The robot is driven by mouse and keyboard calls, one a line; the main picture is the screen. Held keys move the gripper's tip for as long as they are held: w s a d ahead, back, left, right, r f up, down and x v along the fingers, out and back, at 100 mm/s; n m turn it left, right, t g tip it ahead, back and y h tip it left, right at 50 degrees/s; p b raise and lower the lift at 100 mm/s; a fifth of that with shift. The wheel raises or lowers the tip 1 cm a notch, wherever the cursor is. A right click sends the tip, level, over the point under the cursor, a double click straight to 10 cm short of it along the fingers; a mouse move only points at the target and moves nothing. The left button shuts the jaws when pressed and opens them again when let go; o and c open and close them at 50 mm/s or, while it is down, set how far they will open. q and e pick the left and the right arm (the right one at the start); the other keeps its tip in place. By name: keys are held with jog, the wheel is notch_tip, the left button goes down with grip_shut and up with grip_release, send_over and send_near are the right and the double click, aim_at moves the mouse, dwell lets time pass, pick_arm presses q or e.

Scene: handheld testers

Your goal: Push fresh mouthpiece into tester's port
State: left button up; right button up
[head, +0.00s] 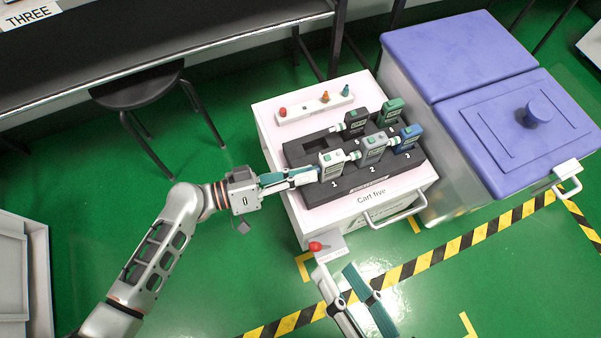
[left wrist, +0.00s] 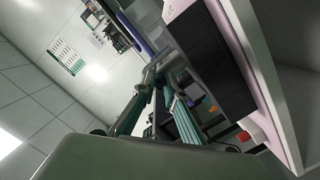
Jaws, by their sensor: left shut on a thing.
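My left gripper (head: 308,176) is shut at the left side of the pale grey tester (head: 331,166) marked 1. What it grips is mostly hidden by its fingers; it looks like a small mouthpiece in line with that tester's left side. I cannot tell whether it is seated in the port. A grey tester (head: 373,149) at 2 and a blue tester (head: 408,138) at 3 stand beside it, each with a pale piece on its left side. My right gripper (head: 337,272) is open and empty, low in front of the cart. The left wrist view shows the teal fingers (left wrist: 165,105), the target unclear.
A black tray (head: 405,178) on the white cart (head: 350,220) also holds a black tester (head: 356,121) and a green tester (head: 390,111). A white rack (head: 315,108) behind holds red, orange and teal pieces. A purple-lidded bin (head: 460,60) stands right.

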pick_arm(q)
jog(key=shift+w+d, duration=0.1)
jog(key=shift+d, duration=0.15)
jog(key=o, duration=0.8)
jog(key=v, duration=1.2)
jog(key=shift+r, duration=0.1)
